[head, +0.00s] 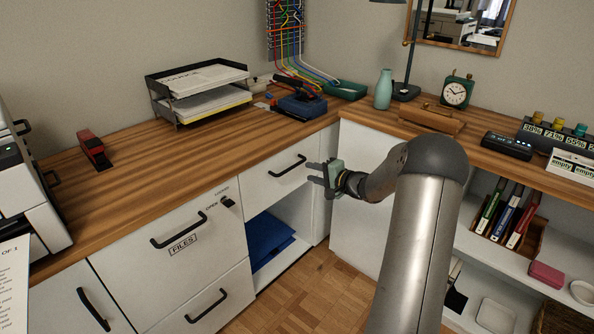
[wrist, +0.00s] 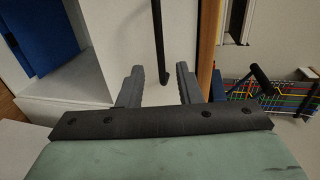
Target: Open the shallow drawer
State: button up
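The shallow drawer (head: 262,183) is a white front under the wooden desktop, above an open compartment. It looks closed. Its black bar handle (head: 287,165) is in the head view, and a dark bar that appears to be this handle (wrist: 159,40) shows in the wrist view. My gripper (head: 313,173) is just right of the handle in the head view. In the wrist view my gripper (wrist: 159,82) has its two grey fingers apart, with the bar's end showing in the gap between them. Nothing is held; contact with the handle cannot be told.
A files drawer (head: 182,242) with its own black handle stands left. A blue item (head: 268,238) lies in the open compartment below. The wooden desktop (head: 150,150) overhangs the fronts. A right-hand white cabinet (head: 352,230) stands close by my gripper. The parquet floor (head: 305,300) is clear.

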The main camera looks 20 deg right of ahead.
aim_at(294, 167)
jog(key=x, duration=0.7)
jog(key=shift+w+a+b, duration=0.15)
jog(key=shift+w+b, duration=0.15)
jog(key=shift+w, duration=0.05)
grip_shut()
